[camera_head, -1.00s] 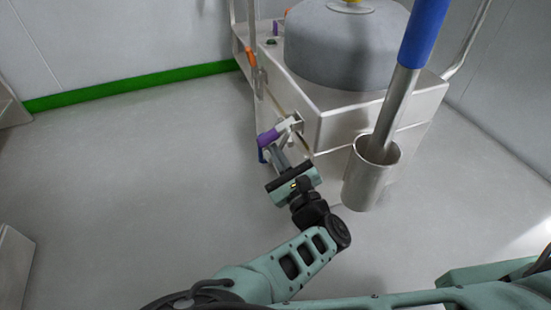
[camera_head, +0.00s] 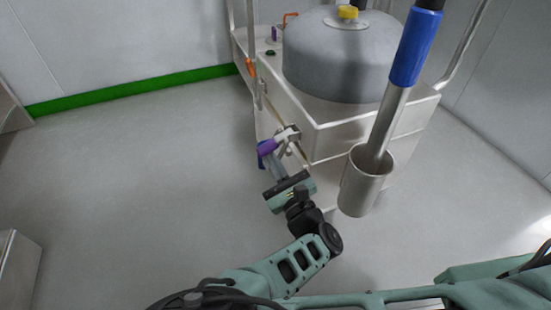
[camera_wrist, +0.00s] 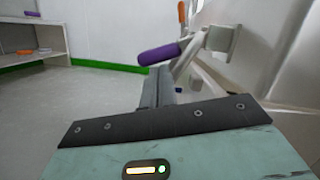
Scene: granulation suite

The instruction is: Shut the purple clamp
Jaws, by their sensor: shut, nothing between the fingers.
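The purple clamp shows as a purple grip (camera_head: 267,147) on a metal lever, fixed by a pale metal bracket (camera_head: 288,133) to the left side of the cart. In the wrist view the purple grip (camera_wrist: 160,55) sticks out to the left from the metal lever, nearly level. My gripper (camera_head: 273,163) is shut and empty, just below the grip. In the wrist view my fingers (camera_wrist: 158,80) point at the grip's underside near its middle. I cannot tell whether they touch it. The fingers hide part of the lever's lower parts.
The steel cart (camera_head: 355,140) carries a grey domed vessel (camera_head: 345,55). A steel cup (camera_head: 366,185) with a blue-handled rod stands right of my arm. An orange-handled clamp (camera_head: 250,67) is farther back on the cart. Open floor (camera_head: 140,160) lies to the left.

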